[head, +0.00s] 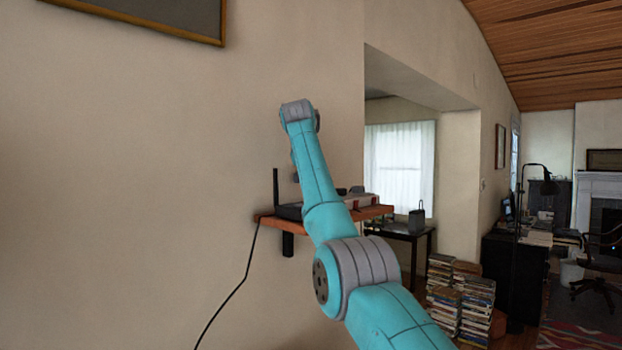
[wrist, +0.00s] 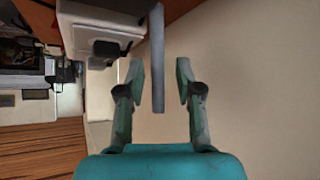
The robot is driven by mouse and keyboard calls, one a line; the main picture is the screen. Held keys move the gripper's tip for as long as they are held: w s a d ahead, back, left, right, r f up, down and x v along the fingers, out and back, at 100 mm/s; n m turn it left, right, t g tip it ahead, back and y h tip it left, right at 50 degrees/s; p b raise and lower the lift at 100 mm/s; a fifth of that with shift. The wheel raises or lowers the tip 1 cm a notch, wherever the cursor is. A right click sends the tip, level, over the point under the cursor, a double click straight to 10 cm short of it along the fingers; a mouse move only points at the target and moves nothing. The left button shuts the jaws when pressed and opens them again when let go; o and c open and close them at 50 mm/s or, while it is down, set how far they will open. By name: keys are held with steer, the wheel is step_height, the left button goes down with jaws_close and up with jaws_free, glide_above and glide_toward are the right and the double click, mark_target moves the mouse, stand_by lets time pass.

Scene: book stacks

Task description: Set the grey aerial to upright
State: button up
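The grey aerial (wrist: 157,65) is a slim grey bar in the wrist view, running from the top edge down between my fingers. My gripper (wrist: 160,80) is open around it, with a visible gap on each side. I cannot tell the aerial's true lean from this turned view. In the head view my arm hides most of the gripper, and I cannot make out the grey aerial there. A dark router (head: 288,211) sits on a wooden wall shelf (head: 285,222), with an upright black aerial (head: 276,187) at its left end.
A pale box with red marks (head: 365,201) lies on the shelf to the right of my arm. A black cable (head: 235,290) hangs from the shelf. The wall is close behind. Book stacks (head: 460,300) and a dark side table (head: 405,235) stand to the right.

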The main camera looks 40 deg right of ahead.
steer(key=v, duration=1.2)
stand_by(0.5)
steer(key=shift+s+d, duration=0.1)
